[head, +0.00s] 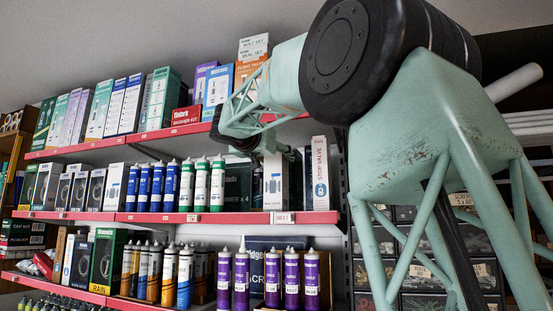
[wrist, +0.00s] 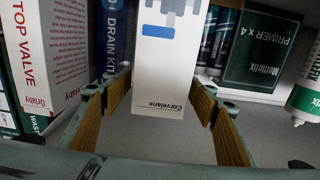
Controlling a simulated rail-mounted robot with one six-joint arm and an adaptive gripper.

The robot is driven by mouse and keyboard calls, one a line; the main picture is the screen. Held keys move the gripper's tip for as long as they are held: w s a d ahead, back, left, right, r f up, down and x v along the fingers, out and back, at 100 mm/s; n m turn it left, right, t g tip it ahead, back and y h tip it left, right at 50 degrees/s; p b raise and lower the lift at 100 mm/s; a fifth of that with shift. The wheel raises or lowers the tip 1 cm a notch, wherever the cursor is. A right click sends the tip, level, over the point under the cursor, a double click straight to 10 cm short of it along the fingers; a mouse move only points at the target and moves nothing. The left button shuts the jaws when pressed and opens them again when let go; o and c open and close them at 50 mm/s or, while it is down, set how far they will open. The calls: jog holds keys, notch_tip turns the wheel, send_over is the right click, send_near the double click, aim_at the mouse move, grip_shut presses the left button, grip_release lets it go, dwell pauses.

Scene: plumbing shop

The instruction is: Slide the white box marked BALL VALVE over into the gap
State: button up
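A white box with a grey and blue picture (head: 274,182) stands upright on the middle shelf, left of the STOP VALVE box (head: 320,175). Its BALL VALVE marking is not legible here; the wrist view shows "Corvelane" upside down on the white box (wrist: 160,105). My gripper (head: 262,143) is at the upper part of this box. In the wrist view my gripper (wrist: 163,88) is open, one finger on each side of the box, with a small space visible on both sides. An open stretch of shelf (wrist: 285,140) lies between the box and the green-and-white tubes.
Green-and-white tubes (head: 203,185) stand left of the open stretch. A dark PRIMER X 4 box (wrist: 262,50) stands at its back. A DRAIN KIT box (wrist: 112,35) and the STOP VALVE box (wrist: 52,50) stand on the other side. The upper shelf (head: 190,130) runs overhead.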

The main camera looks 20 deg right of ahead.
dwell(0.4)
jog(key=v, duration=1.2)
dwell(0.6)
jog(key=s+f+n+g+y+b, duration=0.2)
jog(key=s+f, duration=0.6)
jog(key=f, duration=0.4)
jog(key=s+d+f+n+g+y+b, duration=0.1)
jog(key=s+f+y, duration=0.1)
jog(key=s+f, duration=0.75)
jog(key=s+f+n+g+y+b, duration=0.2)
jog(key=s+f, duration=0.3)
jog(key=f, duration=0.9)
jog(key=s+a+f+n+g+y+b, duration=0.1)
jog(key=s+a+f, duration=0.3)
jog(key=s+f, duration=0.6)
jog(key=s+a+f+n+g+y+b, duration=0.1)
jog(key=s+a+f+y+b, duration=0.1)
jog(key=s+f, duration=0.8)
jog(key=s+a+f+n+g+y+b, duration=0.1)
jog(key=s+a+f+n+y, duration=0.1)
jog(key=s+a+f, duration=0.5)
jog(key=s+f+y, duration=0.1)
jog(key=s+f, duration=0.2)
jog(key=f, duration=0.4)
jog(key=shift+s+g+y, duration=0.3)
jog(key=shift+g+y, duration=0.1)
